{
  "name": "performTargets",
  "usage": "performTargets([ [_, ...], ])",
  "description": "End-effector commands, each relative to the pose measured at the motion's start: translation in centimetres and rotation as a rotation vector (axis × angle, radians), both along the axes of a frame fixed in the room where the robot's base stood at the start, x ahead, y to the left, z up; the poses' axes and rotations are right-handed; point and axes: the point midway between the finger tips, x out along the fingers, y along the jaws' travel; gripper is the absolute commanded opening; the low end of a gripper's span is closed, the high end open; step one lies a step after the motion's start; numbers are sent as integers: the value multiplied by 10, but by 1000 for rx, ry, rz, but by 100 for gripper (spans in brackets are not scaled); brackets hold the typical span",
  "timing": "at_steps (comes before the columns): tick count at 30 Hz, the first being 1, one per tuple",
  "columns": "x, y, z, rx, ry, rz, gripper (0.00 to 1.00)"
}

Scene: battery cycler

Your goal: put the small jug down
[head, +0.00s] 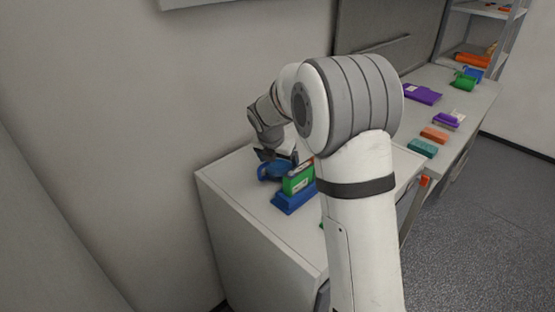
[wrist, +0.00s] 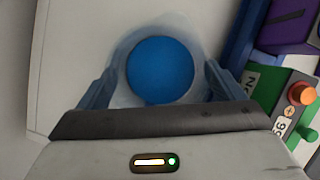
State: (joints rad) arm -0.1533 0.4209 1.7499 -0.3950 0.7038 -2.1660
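The small jug (wrist: 160,70) is seen from above in the wrist view, as a round blue area inside a pale translucent rim. The fingers of my gripper (wrist: 160,80) stand on its left and right sides and appear to press against the rim. In the head view my gripper (head: 276,160) is over the white cabinet top, with a blue shape at it that looks like the jug (head: 272,172). The jug's underside is hidden, so I cannot tell whether it touches the cabinet top (head: 235,185).
A green battery (head: 298,180) sits in a blue holder (head: 292,203) close to the right of the jug. The wrist view shows its orange terminal (wrist: 301,93) near the right finger. A wall stands at the left. A bench with several coloured batteries runs to the back right.

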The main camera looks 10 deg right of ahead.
Motion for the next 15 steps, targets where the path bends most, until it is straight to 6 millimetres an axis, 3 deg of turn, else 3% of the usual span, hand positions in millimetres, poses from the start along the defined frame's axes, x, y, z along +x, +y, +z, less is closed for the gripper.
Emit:
performTargets([
  [3, 0, 0, 0, 0, 0, 0, 97],
  [10, 0, 1, 1, 0, 0, 1, 97],
  [15, -3, 4, 16, 0, -4, 3, 97],
])
